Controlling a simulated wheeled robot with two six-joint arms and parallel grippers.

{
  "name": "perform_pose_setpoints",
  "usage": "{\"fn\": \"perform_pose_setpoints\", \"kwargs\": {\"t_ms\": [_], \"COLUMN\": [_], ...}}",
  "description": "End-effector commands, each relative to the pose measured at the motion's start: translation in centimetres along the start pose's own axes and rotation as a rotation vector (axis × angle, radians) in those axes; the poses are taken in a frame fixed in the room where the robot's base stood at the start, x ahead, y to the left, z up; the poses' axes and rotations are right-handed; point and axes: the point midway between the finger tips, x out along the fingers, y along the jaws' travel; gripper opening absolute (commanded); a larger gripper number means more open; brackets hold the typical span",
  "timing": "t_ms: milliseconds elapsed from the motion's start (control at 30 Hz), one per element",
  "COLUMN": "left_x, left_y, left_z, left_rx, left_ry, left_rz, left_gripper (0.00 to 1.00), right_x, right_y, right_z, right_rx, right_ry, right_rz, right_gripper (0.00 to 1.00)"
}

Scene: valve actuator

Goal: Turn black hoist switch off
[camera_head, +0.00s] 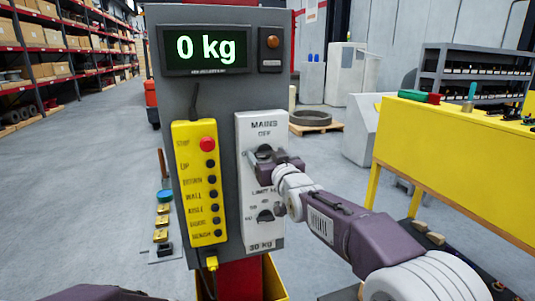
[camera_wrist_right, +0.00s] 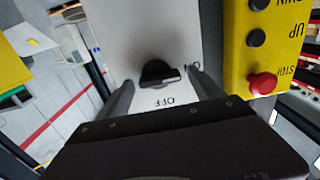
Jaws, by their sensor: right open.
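The black hoist switch (camera_head: 264,152) is a rotary knob on the white panel (camera_head: 246,130), under the words MAINS and OFF. In the right wrist view the knob (camera_wrist_right: 158,72) appears upside down, with a small pale mark near its right end. My right gripper (camera_head: 270,164) is at the panel in front of the knob and partly covers it in the head view. Its two fingers are spread apart, one on either side of the knob, with visible gaps. I cannot tell how deep the fingertips reach. My left gripper is out of view.
A second black knob (camera_head: 265,216) sits lower on the panel, above 30 kg. A yellow pendant (camera_head: 196,160) with a red stop button (camera_head: 207,144) hangs to the left. A display (camera_head: 205,50) reads 0 kg. A yellow bench (camera_head: 450,150) stands to the right.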

Motion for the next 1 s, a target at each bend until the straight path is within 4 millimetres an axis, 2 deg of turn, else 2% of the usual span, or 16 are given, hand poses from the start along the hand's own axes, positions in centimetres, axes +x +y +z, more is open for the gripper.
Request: {"fn": "perform_pose_setpoints", "kwargs": {"t_ms": [100, 133, 333, 667, 1000], "left_x": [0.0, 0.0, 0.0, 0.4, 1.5], "left_y": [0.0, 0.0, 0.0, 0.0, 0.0], "left_z": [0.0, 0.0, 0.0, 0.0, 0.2], "left_rx": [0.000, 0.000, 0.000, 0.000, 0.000], "left_ry": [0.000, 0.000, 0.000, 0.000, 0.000], "left_rz": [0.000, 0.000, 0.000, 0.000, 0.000], "left_gripper": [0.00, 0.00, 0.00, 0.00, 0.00], "right_x": [0.0, 0.0, 0.0, -0.1, -0.1], "right_y": [0.0, 0.0, 0.0, 0.0, 0.1], "right_z": [0.1, 0.1, 0.1, 0.1, 0.2], "right_rx": [0.000, 0.000, 0.000, 0.050, 0.303], "right_ry": [0.000, 0.000, -0.001, 0.000, -0.001], "right_rz": [0.000, 0.000, 0.000, 0.000, 0.001], "right_gripper": [0.76, 0.71, 0.15, 0.14, 0.14]}}
